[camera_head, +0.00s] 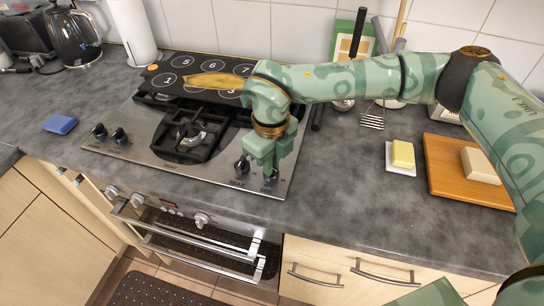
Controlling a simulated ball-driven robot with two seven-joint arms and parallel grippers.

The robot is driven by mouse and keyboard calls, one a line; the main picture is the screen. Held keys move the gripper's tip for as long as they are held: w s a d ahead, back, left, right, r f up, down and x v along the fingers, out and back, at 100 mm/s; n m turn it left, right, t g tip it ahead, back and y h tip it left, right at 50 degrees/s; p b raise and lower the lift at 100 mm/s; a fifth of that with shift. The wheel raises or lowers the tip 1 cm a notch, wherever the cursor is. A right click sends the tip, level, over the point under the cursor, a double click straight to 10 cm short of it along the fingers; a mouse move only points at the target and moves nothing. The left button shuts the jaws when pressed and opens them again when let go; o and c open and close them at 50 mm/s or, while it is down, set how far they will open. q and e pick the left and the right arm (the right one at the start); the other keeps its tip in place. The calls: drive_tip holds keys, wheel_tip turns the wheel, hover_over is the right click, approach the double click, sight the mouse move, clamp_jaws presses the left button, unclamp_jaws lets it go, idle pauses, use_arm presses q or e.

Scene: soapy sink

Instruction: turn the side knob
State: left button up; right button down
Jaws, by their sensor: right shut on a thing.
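The gas hob (215,176) is a steel plate set into the grey counter, with black knobs along its front. One knob (242,166) is left of my right gripper and free of it. The rightmost knob (271,176) is under the fingers of my right gripper (267,163). The green right arm reaches in from the right and its gripper points down, shut on this knob, which the fingers partly hide. Two more black knobs (109,133) are at the hob's left front. My left gripper is not in view.
A black panel with numbered rings (180,78) lies behind the burner grate (192,135). The oven (190,235) with its own knobs is below. A blue sponge (60,124) lies left. Yellow butter (402,154) and a wooden board (450,180) are right.

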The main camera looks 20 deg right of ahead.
drive_tip(key=m+p, duration=0.1)
drive_tip(key=m, duration=0.1)
drive_tip(key=m+p, duration=0.1)
drive_tip(key=shift+r+m, duration=0.2)
drive_tip(key=shift+m, duration=0.2)
drive_tip(key=m+p, duration=0.2)
drive_tip(key=m, duration=0.1)
drive_tip(key=shift+m, duration=0.3)
drive_tip(key=m+p, duration=0.3)
drive_tip(key=m, duration=0.2)
drive_tip(key=shift+f+p, duration=0.15)
drive_tip(key=shift+p, duration=0.2)
drive_tip(key=shift+m, duration=0.3)
drive_tip(key=c, duration=1.5)
unclamp_jaws()
wheel_tip(320, 180, up, 16)
drive_tip(key=shift+r+p, duration=0.1)
drive_tip(key=shift+p, duration=0.6)
